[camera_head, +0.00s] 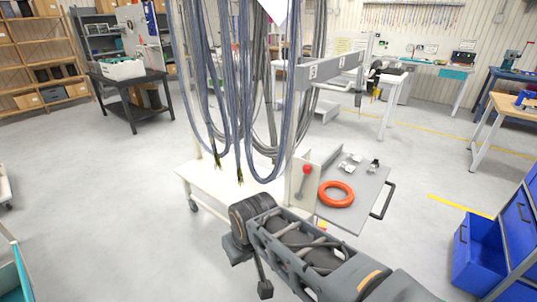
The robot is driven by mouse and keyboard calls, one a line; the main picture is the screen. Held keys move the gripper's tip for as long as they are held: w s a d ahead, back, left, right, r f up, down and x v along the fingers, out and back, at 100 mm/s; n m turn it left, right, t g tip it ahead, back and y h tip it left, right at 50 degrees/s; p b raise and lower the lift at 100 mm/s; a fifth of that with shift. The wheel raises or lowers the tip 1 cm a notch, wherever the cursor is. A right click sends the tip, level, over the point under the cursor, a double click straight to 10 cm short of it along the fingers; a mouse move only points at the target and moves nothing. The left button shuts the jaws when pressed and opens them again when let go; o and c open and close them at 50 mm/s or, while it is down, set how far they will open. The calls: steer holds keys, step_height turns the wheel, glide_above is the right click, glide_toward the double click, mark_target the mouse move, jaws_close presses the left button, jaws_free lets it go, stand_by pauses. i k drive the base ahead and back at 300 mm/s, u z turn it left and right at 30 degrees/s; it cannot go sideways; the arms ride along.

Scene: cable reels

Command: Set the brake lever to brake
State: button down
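The brake lever (306,170) has a red round knob on a short stem. It stands nearly upright, leaning slightly, in front of a pale plate (296,177) on the white cable-reel cart (212,183). Any brake marking on the plate is too small to read. My arm reaches in from the bottom right and bends just in front of the cart. What seems to be my gripper (265,289) is a small dark end hanging below that bend, nearer the camera than the lever and apart from it. Whether its fingers are open or shut does not show.
An orange ring (336,194) and small metal parts lie on a grey side shelf (349,217) right of the lever. Blue bins (478,250) stand at right.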

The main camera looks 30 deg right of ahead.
mark_target(307, 169)
steer(key=u, duration=0.1)
steer(key=i, duration=0.85)
